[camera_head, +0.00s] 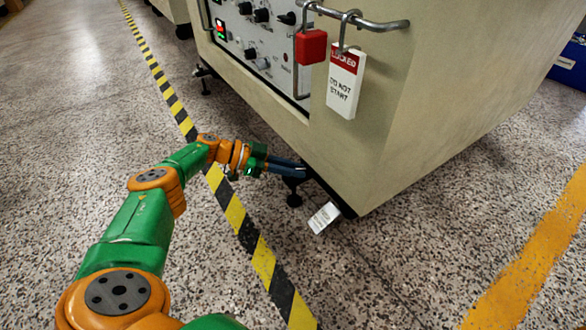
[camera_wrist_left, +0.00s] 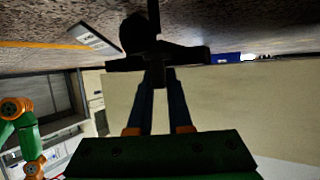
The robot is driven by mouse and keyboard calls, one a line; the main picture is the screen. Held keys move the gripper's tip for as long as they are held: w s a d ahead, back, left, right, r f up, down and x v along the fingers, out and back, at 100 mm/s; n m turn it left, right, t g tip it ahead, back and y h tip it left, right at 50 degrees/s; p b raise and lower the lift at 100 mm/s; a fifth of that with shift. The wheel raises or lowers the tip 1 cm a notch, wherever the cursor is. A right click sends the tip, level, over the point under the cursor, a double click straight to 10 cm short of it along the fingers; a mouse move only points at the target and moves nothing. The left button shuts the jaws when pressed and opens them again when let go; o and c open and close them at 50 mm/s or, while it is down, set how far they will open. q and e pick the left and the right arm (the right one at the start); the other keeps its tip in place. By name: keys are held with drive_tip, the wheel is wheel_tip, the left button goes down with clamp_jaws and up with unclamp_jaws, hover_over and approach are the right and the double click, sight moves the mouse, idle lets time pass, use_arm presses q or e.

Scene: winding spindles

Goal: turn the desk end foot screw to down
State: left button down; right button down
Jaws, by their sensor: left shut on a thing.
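The desk end foot screw is a black levelling foot (camera_head: 293,199) under the near lower edge of the beige machine (camera_head: 400,120). In the left wrist view, which is upside down, the foot screw (camera_wrist_left: 135,35) shows a round black pad on the floor and a black crosspiece with arms to both sides. My left gripper (camera_head: 300,172) reaches in low from the left, and its dark fingers (camera_wrist_left: 160,88) are shut on the middle of the crosspiece. The fingers partly hide the screw in the head view. My right gripper is not in view.
A red padlock (camera_head: 310,46) and a "LOCKED" tag (camera_head: 343,82) hang above. Speckled floor with a yellow-black stripe (camera_head: 235,213) is clear around.

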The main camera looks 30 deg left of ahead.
use_arm(q)
drive_tip(key=c, duration=0.8)
unclamp_jaws()
drive_tip(key=shift+w+d, duration=0.1)
drive_tip(key=shift+w, duration=0.05)
drive_tip(key=shift+c, duration=0.2)
drive_tip(key=p+v, duration=0.1)
drive_tip(key=v, duration=0.6)
